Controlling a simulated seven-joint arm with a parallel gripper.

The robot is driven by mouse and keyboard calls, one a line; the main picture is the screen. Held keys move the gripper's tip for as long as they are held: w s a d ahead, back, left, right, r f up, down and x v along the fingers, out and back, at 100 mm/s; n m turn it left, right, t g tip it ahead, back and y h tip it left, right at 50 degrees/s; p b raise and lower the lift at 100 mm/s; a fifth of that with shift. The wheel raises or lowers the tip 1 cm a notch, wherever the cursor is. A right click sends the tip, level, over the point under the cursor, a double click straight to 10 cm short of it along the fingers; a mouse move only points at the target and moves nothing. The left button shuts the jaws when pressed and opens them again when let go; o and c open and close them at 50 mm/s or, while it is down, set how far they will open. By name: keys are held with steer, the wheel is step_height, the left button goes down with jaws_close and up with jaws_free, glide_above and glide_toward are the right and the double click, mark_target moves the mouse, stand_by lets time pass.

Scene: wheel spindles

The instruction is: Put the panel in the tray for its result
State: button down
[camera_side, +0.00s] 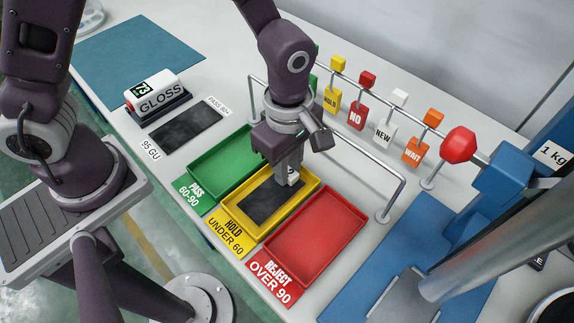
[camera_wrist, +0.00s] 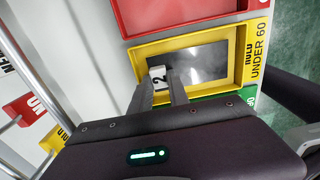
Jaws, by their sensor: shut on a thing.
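The dark panel (camera_side: 262,205) is within the yellow tray (camera_side: 312,192), labelled HOLD UNDER 60. It looks flat, at or just above the floor; I cannot tell if it touches. My gripper (camera_side: 290,178) points down at the panel's far end, shut on its small white block. In the wrist view, my gripper (camera_wrist: 161,88) holds that block, marked 2, and the panel (camera_wrist: 205,62) shows glossy grey inside the yellow rim (camera_wrist: 185,40). The green tray (camera_side: 215,168), PASS 60-90, and the red tray (camera_side: 315,236), REJECT OVER 90, are empty where visible.
A white GLOSS meter (camera_side: 155,92) has a green-lit display, perhaps 73. A dark tile (camera_side: 186,130) labelled 95 GU lies beside it. A metal rail (camera_side: 385,170) with hanging tags (camera_side: 357,115) runs behind the trays. A blue stand with a red knob (camera_side: 459,145) is at right.

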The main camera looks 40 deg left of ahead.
steer(key=shift+f, duration=0.1)
steer(key=c, duration=1.5)
jaws_free()
steer(key=shift+c, duration=0.2)
step_height(320, 180, up, 12)
steer(key=s+a+r+m+t, duration=0.2)
steer(key=s+a+r+m, duration=0.3)
steer(key=m, duration=0.4)
steer(key=s+a+r+m+t, duration=0.3)
steer(key=s+a+r+m, duration=0.1)
steer(key=s+a+m, duration=0.3)
steer(key=a+m, duration=0.2)
steer(key=a, duration=0.1)
steer(key=shift+a+r+t, duration=0.15)
steer(key=shift+r+t, duration=0.15)
steer(key=shift+r, duration=0.05)
